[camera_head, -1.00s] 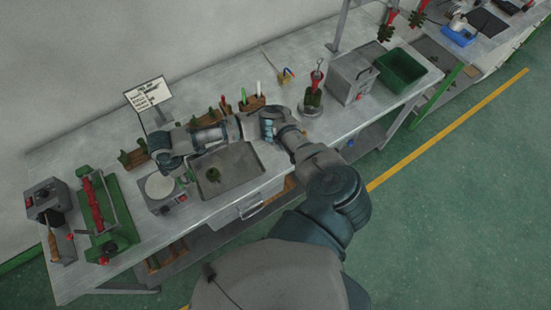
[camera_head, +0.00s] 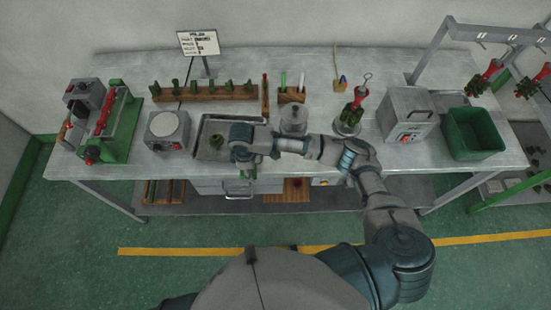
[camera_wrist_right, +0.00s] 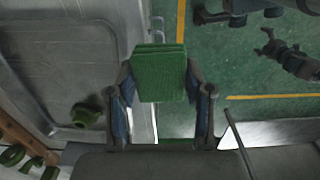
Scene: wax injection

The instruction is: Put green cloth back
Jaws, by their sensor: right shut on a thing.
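The green cloth (camera_wrist_right: 158,73) is a folded, layered square between the two fingers of my right gripper (camera_wrist_right: 160,92) in the right wrist view. My right gripper is shut on it. In the head view my right gripper (camera_head: 247,173) is at the front edge of the workbench (camera_head: 335,165), beside the grey tray, and only small bits of green show at its tips. A dark jointed part, possibly my left gripper (camera_wrist_right: 285,52), shows at the upper right of the wrist view; its jaw state is unclear.
The grey tray (camera_head: 205,122) holds a small green piece (camera_wrist_right: 86,115). A round-topped device (camera_head: 166,130) stands left of it. A wooden rack (camera_head: 205,93) lies behind. A green bin (camera_head: 474,133) and grey box (camera_head: 405,114) stand right. A drawer handle (camera_head: 238,196) sits below the bench top.

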